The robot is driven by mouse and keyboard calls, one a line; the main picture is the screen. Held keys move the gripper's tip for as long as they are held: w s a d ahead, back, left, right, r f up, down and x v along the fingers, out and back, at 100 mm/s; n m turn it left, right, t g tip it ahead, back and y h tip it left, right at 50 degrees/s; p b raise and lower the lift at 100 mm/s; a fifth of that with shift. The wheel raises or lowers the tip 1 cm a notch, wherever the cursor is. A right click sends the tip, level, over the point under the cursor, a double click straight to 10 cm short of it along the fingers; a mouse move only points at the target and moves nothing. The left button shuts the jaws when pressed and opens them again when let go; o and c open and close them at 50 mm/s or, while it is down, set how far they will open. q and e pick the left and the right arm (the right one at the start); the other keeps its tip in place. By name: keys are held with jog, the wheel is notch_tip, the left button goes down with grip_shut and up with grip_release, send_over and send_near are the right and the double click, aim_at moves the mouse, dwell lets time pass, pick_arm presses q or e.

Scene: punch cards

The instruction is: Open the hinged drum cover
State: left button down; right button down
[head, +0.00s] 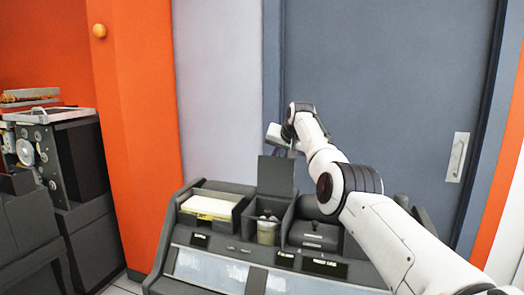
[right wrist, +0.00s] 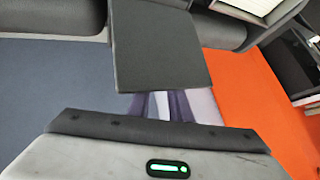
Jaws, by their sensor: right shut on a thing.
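The drum cover (head: 276,175) is a flat dark grey panel. In the head view it stands raised, roughly upright, above the back of an open compartment in the console. A pale cylinder (head: 267,228), likely the drum, shows inside that compartment. My right gripper (head: 279,149) is above the cover, at its top edge. In the right wrist view the fingers (right wrist: 165,105) meet the edge of the dark panel (right wrist: 160,50) and are shut on it; the fingertips are partly hidden behind it. My left gripper is in neither view.
The grey console (head: 255,252) has a tray of cream cards (head: 208,206) left of the compartment and dark housings (head: 315,232) to its right. A grey door (head: 385,80) stands behind. An orange wall (head: 140,120) and another dark machine (head: 65,150) are at left.

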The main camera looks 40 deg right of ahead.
jog(key=shift+s+d+f+g, duration=0.2)
jog(key=shift+f+g, duration=0.1)
jog(key=shift+f, duration=0.35)
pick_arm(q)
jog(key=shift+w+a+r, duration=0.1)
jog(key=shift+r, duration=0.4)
pick_arm(e)
jog(key=shift+f, duration=0.1)
jog(key=c, duration=1.7)
grip_release()
jog(key=shift+c, duration=0.2)
jog(key=shift+o, duration=0.5)
jog(key=shift+d, duration=0.15)
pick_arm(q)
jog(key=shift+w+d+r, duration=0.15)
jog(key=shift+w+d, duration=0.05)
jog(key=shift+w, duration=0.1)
pick_arm(e)
jog(key=shift+w, duration=0.15)
jog(key=shift+r, duration=0.2)
